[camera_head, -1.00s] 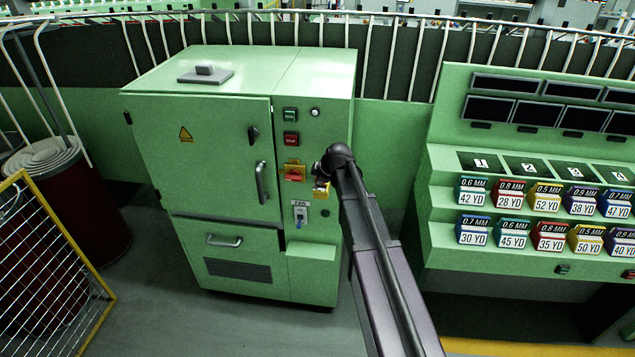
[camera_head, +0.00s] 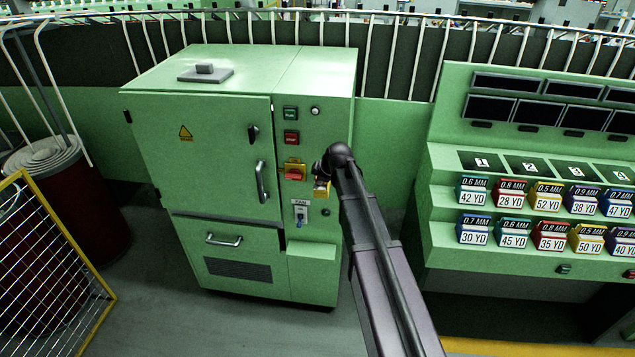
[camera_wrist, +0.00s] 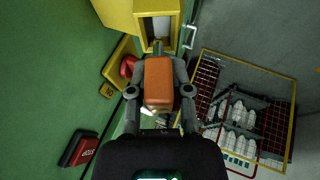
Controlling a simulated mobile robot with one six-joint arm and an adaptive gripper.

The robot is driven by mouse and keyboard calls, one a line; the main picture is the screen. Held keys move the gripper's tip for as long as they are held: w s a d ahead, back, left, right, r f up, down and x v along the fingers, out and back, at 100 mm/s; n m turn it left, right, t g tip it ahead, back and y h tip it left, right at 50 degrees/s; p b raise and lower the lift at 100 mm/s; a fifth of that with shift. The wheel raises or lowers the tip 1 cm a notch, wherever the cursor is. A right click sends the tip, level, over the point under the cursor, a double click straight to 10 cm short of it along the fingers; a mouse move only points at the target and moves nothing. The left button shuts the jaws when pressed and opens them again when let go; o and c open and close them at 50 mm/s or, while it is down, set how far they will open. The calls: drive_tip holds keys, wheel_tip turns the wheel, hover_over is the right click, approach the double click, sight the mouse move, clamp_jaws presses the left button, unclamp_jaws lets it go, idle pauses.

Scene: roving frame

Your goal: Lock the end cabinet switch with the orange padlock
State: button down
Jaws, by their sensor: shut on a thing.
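The green end cabinet (camera_head: 200,150) stands left of my arm. Its switch (camera_head: 294,171) has a red handle on a yellow plate; it also shows in the wrist view (camera_wrist: 127,67), left of my gripper. My gripper (camera_wrist: 159,72) is shut on the orange padlock (camera_wrist: 158,84), with a finger on each side of its body. The padlock's metal shackle points towards an open yellow box (camera_wrist: 118,14) just beyond. In the head view my gripper (camera_head: 322,177) is close to the panel, right of the switch; the padlock is not clear there. The shackle's exact state is too small to tell.
A red stop button (camera_head: 291,138) and a green button (camera_head: 290,114) sit above the switch. A fan switch (camera_head: 300,212) is below. A console (camera_head: 435,205) with coloured blocks stands at the right. A yellow-framed mesh fence (camera_head: 75,235) is at the left.

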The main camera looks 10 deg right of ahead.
drive_tip(key=shift+w+d+f+b, duration=0.1)
drive_tip(key=shift+w+f+b, duration=0.2)
drive_tip(key=shift+f+b, duration=0.45)
drive_tip(key=shift+c, duration=2.4)
unclamp_jaws()
drive_tip(key=shift+r, duration=0.1)
drive_tip(key=shift+w+a+r, duration=0.1)
drive_tip(key=shift+a, duration=0.2)
drive_tip(key=s+d+f+m+g+h, duration=0.1)
drive_tip(key=s+m+g, duration=0.2)
drive_tip(key=s+m, duration=0.4)
drive_tip(key=s+d+f+m+g+h, duration=0.1)
drive_tip(key=s+m, duration=0.7)
drive_tip(key=s, duration=1.5)
drive_tip(key=shift+s+f+g+h, duration=0.25)
drive_tip(key=shift+f+g+h, duration=0.35)
drive_tip(key=shift+g, duration=0.3)
